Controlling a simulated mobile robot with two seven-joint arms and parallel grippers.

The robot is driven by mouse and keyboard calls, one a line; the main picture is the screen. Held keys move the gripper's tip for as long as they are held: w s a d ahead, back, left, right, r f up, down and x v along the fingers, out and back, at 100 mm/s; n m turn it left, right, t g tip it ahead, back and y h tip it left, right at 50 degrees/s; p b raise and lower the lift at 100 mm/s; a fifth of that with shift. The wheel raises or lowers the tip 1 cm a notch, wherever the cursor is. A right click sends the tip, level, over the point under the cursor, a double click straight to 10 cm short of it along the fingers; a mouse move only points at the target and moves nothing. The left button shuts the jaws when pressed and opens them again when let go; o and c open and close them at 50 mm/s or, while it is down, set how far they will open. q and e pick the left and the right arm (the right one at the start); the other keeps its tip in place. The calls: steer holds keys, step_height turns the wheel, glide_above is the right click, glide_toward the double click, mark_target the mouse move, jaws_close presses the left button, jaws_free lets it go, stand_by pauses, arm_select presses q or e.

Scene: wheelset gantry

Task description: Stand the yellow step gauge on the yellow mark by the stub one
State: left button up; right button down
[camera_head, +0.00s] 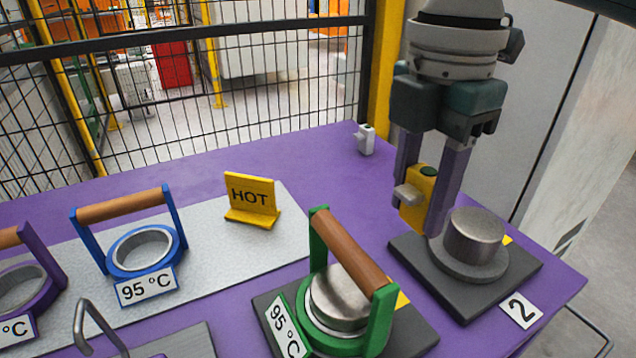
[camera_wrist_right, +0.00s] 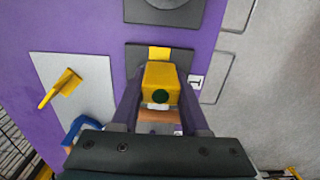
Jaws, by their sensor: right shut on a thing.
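The yellow step gauge (camera_head: 423,186) has a green spot on top and a pale knob on its side. My right gripper (camera_head: 428,212) is shut on it and holds it up in the air. In the right wrist view the gauge (camera_wrist_right: 160,82) is between the fingers, just below a yellow mark (camera_wrist_right: 159,53) on a dark base. In the head view the yellow mark (camera_head: 402,300) shows beside the stub (camera_head: 340,298) inside the green carrier; the carrier covers part of it. The label by that mark (camera_wrist_right: 195,82) is too small to read surely. My left gripper is not in view.
The green carrier (camera_head: 378,318) has a wooden handle and a 95 °C tag. A HOT sign (camera_head: 251,196), blue carrier (camera_head: 160,262) and purple carrier (camera_head: 45,292) stand left. A white block (camera_head: 366,139) stands behind.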

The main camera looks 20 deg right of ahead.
step_height(320, 180, down, 7)
steer(key=shift+r+b, duration=0.15)
steer(key=shift+b, duration=0.35)
step_height(320, 180, down, 4)
steer(key=shift+a+f+b, duration=0.1)
steer(key=shift+f+b, duration=0.15)
steer(key=shift+b, duration=0.3)
steer(key=shift+r, duration=0.1)
steer(key=shift+c, duration=2)
jaws_free()
steer(key=shift+r, duration=0.1)
step_height(320, 180, up, 12)
steer(key=p, duration=0.2)
steer(key=shift+p, duration=0.4)
